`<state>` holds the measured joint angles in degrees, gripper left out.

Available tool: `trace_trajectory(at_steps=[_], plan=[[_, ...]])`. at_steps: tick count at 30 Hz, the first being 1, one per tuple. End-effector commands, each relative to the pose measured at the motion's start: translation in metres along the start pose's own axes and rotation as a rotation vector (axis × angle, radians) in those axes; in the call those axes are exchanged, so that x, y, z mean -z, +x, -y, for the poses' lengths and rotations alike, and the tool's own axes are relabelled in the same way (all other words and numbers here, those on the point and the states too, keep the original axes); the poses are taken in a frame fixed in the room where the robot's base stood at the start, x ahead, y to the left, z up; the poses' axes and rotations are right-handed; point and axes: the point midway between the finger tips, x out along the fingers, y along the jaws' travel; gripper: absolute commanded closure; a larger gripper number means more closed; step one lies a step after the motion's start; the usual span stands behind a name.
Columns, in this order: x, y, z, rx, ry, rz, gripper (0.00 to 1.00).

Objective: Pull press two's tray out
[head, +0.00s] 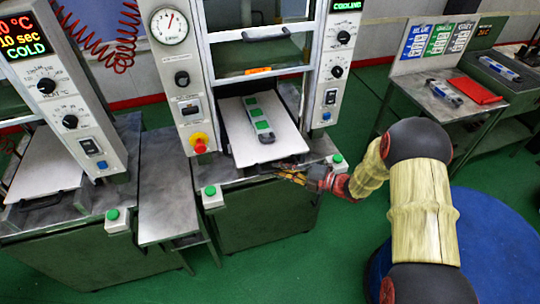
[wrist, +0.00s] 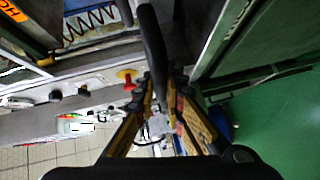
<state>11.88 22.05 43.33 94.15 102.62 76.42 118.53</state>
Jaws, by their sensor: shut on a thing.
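The tray (head: 238,140) of the middle press, whose display reads COOLING, is a pale flat plate reaching forward from between the press's uprights. A long grey mould with green squares (head: 258,117) lies on it. A dark handle (head: 273,161) runs along the tray's front edge. My gripper (head: 290,172) is at the right part of that front edge, coming in from the right. In the wrist view, the dark handle bar (wrist: 152,45) runs between the yellow fingers of my gripper (wrist: 160,88), which are shut on it. The fingers partly hide the bar's near end.
A second press with a tray (head: 45,160) stands left, its display reading COLD. Green buttons (head: 210,191) and a red knob (head: 199,145) are near the middle press. A side table (head: 470,115) at right holds a mould and red sheet (head: 475,90). Green floor is open in front.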

Motion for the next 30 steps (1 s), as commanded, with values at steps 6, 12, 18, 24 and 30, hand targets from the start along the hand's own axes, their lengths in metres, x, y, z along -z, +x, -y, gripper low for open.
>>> trace_trajectory(at_steps=[6,12,18,24,30], plan=[[0.038,-0.047,0.006,0.002,0.011,0.002,1.00],[0.077,-0.085,0.018,0.001,0.011,0.002,1.00],[0.115,-0.123,0.030,-0.002,0.010,0.003,1.00],[0.150,-0.158,0.041,-0.003,0.008,0.003,1.00],[0.176,-0.184,0.050,-0.003,0.006,0.002,1.00]])
